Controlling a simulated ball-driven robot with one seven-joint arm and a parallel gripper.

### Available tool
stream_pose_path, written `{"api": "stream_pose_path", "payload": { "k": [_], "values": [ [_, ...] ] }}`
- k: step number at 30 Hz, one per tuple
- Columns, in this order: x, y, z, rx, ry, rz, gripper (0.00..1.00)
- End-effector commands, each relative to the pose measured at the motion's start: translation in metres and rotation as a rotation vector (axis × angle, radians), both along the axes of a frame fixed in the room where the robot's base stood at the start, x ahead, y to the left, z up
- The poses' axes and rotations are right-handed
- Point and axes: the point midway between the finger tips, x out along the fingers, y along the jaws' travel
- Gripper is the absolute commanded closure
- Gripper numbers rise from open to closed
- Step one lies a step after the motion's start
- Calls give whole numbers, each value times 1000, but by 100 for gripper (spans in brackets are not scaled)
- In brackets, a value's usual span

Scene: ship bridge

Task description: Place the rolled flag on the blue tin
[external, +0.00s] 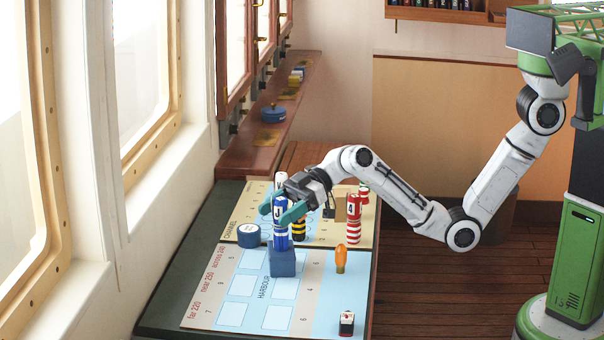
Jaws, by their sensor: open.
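A blue upright roll with a white letter label (281,229), which looks like the rolled flag, stands on or just above a square blue block (283,262); I cannot tell if they touch. My gripper (280,211) reaches in from the right, its teal fingers open on either side of the roll's upper part. A round dark blue tin with a pale label on top (249,237) stands left of the roll. Which blue object is the named tin is not certain. The fingers hide part of the roll.
Red-striped rolls (354,222), a yellow-black roll (298,230) and a white roll (281,181) stand nearby. An orange piece (341,259) and a small dark-and-white piece (347,323) are on the chart board (233,290). Another round blue item (273,114) sits on the window ledge.

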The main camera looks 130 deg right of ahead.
Motion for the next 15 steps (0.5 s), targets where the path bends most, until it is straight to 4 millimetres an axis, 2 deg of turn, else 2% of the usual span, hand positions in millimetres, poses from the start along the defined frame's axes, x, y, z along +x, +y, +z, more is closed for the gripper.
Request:
{"api": "stream_pose_path", "payload": {
  "k": [7, 15],
  "values": [
    [-39, -1, 13, -1, 0, -2, 31],
    [-57, -1, 20, 1, 1, -1, 31]
  ]
}}
